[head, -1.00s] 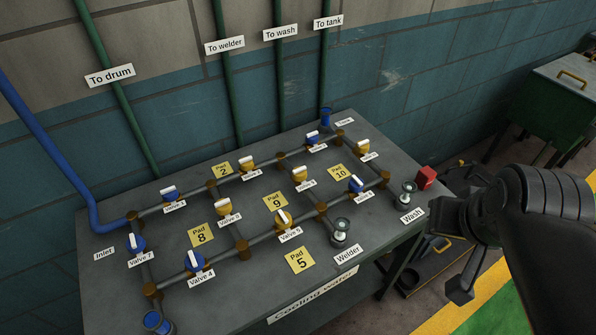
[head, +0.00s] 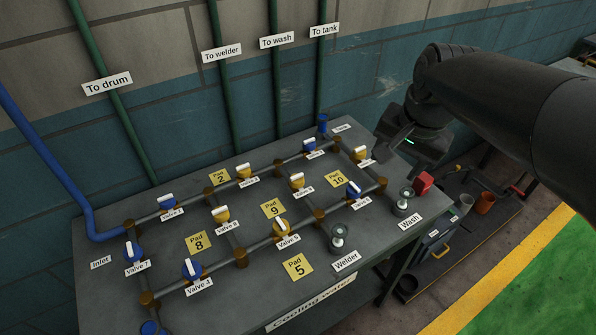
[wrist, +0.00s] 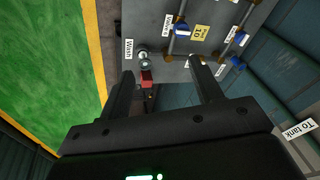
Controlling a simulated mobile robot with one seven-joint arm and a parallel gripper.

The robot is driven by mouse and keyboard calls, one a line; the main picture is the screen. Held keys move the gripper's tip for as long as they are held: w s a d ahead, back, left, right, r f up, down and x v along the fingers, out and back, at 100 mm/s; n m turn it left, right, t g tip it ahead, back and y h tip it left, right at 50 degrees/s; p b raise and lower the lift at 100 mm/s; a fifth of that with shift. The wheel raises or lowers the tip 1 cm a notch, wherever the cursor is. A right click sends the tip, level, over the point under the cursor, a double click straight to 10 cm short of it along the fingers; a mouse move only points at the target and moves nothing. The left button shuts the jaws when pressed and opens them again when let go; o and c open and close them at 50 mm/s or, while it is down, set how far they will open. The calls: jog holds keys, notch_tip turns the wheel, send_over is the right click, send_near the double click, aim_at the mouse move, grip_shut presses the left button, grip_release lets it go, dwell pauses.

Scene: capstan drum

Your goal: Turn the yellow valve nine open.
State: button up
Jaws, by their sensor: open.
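Several valves with white bar handles sit on the pipes of a grey bench. The yellow valve beside pad 9 (head: 297,181) is in the middle cross pipe; its label is too small to read surely, but its place fits valve nine. Its white handle appears to lie across its pipe. My gripper (head: 388,150) is in the air over the bench's right end, right of and apart from this valve. In the wrist view my gripper (wrist: 161,68) has its two fingers spread with nothing held. That view shows pad 10 (wrist: 201,31) and a blue valve (wrist: 180,28), not clearly valve nine.
Other yellow valves stand close by, beside pad 8 (head: 220,214), above pad 5 (head: 282,228) and near pad 10 (head: 361,155). Round Welder (head: 338,238) and Wash (head: 404,203) fittings rise at the front edge. A red block (head: 422,183) is at the right end. The wall stands behind.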

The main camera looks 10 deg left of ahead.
jog(key=w+a+f+m+g, duration=0.2)
jog(key=w+a+f+m, duration=0.1)
jog(key=w+a, duration=0.55)
jog(key=m+g+h, duration=0.1)
jog(key=m, duration=0.1)
send_over(297, 175)
notch_tip(297, 175, down, 7)
notch_tip(297, 175, down, 11)
jog(key=shift+s+r, duration=0.15)
jog(key=shift+c, duration=0.5)
jog(key=c, duration=0.9)
